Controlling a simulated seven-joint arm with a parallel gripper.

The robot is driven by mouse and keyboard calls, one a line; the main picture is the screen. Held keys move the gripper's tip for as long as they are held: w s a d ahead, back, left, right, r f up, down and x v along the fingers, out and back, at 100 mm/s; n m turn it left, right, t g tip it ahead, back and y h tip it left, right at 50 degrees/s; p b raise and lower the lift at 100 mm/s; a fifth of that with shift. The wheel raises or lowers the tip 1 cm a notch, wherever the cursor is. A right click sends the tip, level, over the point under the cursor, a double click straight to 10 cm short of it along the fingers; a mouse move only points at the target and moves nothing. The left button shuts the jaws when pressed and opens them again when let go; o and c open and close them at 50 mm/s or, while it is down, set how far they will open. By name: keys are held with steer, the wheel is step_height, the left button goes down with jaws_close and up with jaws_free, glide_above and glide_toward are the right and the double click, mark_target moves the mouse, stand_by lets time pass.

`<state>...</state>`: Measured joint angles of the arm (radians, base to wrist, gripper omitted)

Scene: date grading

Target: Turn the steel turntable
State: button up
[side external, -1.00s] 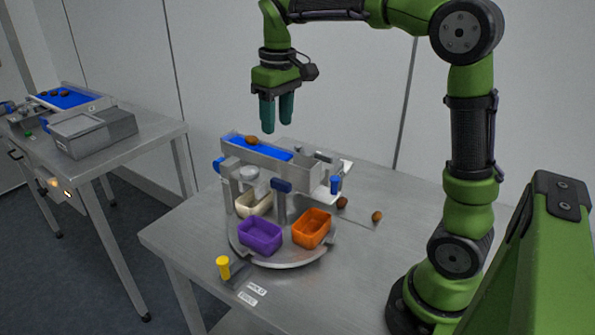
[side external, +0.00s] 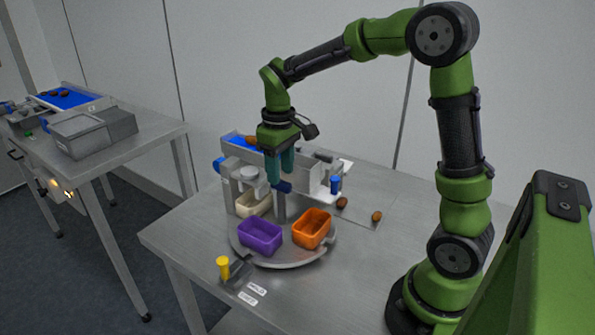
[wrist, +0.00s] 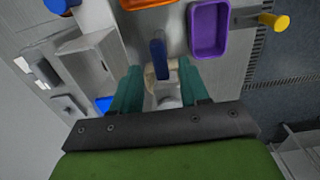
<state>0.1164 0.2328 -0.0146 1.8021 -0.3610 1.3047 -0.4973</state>
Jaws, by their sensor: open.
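The steel turntable (side external: 283,262) is a round grey disc on the table. It carries a purple bin (side external: 260,236), an orange bin (side external: 312,228) and a cream bin (side external: 253,205) at the back left. A blue handle (side external: 283,187) tops a grey post above the disc. It also shows in the wrist view (wrist: 157,60), ahead of and between my fingers. My gripper (side external: 281,177) is open and points down, its fingertips at about the height of the handle. Whether they touch it, I cannot tell. My fingers hide part of the conveyor behind.
A conveyor with a blue belt (side external: 240,142) and a brown date (side external: 251,141) stands behind the disc. Two dates (side external: 342,203) (side external: 377,216) lie to its right. A yellow-topped peg (side external: 223,265) stands at the front left. The table right of the disc is mostly clear.

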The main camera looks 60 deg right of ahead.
mark_target(281, 205)
steer(key=shift+f, duration=1.45)
steer(key=shift+c, duration=0.3)
jaws_close()
